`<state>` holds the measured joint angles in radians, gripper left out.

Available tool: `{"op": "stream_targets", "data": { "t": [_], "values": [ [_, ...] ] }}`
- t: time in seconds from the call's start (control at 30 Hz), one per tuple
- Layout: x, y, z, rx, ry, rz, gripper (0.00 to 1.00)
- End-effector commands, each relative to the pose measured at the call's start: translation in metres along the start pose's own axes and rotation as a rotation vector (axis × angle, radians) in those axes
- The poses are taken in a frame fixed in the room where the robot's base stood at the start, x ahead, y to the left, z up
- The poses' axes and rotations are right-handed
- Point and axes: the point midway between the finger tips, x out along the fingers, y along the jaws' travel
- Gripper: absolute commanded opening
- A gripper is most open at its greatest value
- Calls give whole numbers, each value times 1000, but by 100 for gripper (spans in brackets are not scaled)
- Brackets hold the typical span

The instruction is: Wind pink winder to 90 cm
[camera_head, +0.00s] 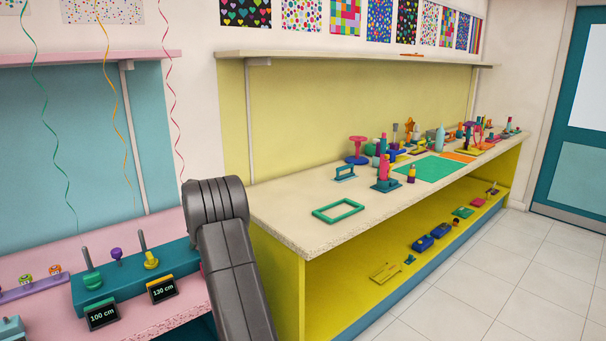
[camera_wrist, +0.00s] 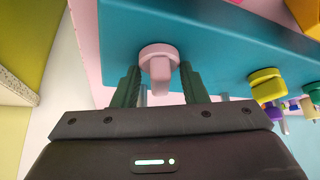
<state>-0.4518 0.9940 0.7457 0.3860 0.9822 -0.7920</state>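The pink winder (camera_wrist: 159,58) shows in the wrist view, a round pale pink knob with a stubby grip on the teal winder bench (camera_wrist: 222,50). My gripper (camera_wrist: 161,84) is open, with one dark finger on each side of the knob's grip and a visible gap to it. In the head view my arm covers the pink winder and its display, so its length reading is hidden. The teal bench (camera_head: 135,277) also shows there. A pink ribbon (camera_head: 170,90) runs up above my arm.
The green winder (camera_head: 92,280) has a display (camera_head: 102,315) reading 100 cm. The yellow winder (camera_head: 151,262) has a display (camera_head: 162,289) reading 130 cm. The yellow winder (camera_wrist: 267,86) is right of my gripper in the wrist view. A cluttered counter (camera_head: 285,215) stands right of my arm.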

Motion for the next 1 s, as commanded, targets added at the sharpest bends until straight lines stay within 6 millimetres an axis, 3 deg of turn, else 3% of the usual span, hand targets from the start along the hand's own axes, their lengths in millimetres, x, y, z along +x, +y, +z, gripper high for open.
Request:
{"op": "stream_targets", "data": {
  "t": [0.17, 0.63, 1.0],
  "values": [
    [-4, 0, -2, -1, 0, 0, 39],
    [-59, 0, -36, -1, 0, -1, 39],
    [-58, 0, -36, -1, -1, -1, 39]
  ]
}}
